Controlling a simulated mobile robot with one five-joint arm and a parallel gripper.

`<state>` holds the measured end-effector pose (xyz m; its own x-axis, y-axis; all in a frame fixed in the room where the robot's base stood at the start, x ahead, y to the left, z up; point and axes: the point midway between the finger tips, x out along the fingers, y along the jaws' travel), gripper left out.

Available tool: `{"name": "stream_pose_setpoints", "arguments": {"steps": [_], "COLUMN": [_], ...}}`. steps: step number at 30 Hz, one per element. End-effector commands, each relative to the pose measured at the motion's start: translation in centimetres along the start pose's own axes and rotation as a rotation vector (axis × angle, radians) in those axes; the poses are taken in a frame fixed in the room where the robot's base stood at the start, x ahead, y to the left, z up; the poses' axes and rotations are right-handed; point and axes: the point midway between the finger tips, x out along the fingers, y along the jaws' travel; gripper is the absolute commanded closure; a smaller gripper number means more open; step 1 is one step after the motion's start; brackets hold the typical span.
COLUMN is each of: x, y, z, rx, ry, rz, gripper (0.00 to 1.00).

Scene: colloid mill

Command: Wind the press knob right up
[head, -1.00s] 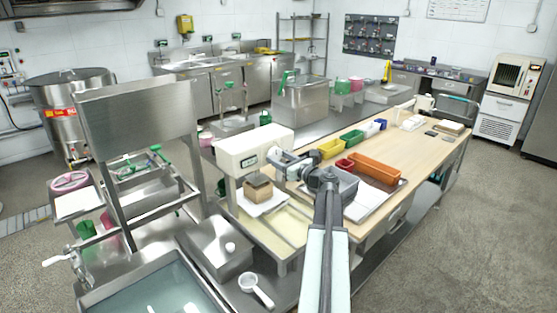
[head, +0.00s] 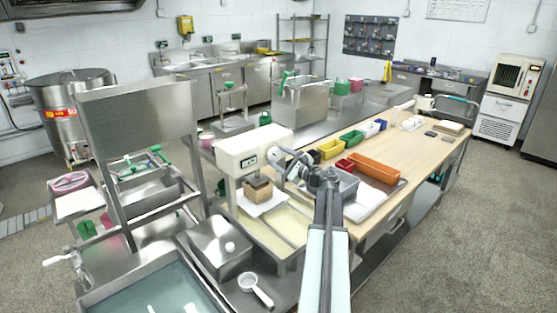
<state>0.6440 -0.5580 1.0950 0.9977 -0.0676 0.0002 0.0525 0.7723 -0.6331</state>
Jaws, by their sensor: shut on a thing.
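The press is a cream-white machine head (head: 250,147) with a small dark label, standing on the bench in the middle of the head view. A brown block (head: 258,188) sits beneath the head on a white plate. My gripper (head: 276,155) is at the right side of the head and is shut on the press knob there. The jaws and wrist cover most of the knob, so its shape and turn do not show clearly. My arm reaches up from the bottom of the view.
An orange bin (head: 375,168), a red bin (head: 345,164) and a yellow bin (head: 331,149) stand right of my wrist. A steel box (head: 220,243) and a white scoop (head: 254,288) are at the front left.

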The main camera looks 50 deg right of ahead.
Motion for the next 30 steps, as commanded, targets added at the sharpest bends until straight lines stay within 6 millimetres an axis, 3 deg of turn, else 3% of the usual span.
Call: {"name": "stream_pose_setpoints", "arguments": {"steps": [30], "x": [0.09], "y": [-0.51], "z": [0.20], "rx": [-0.957], "ry": [0.001], "rz": [-0.007], "gripper": [0.85]}}
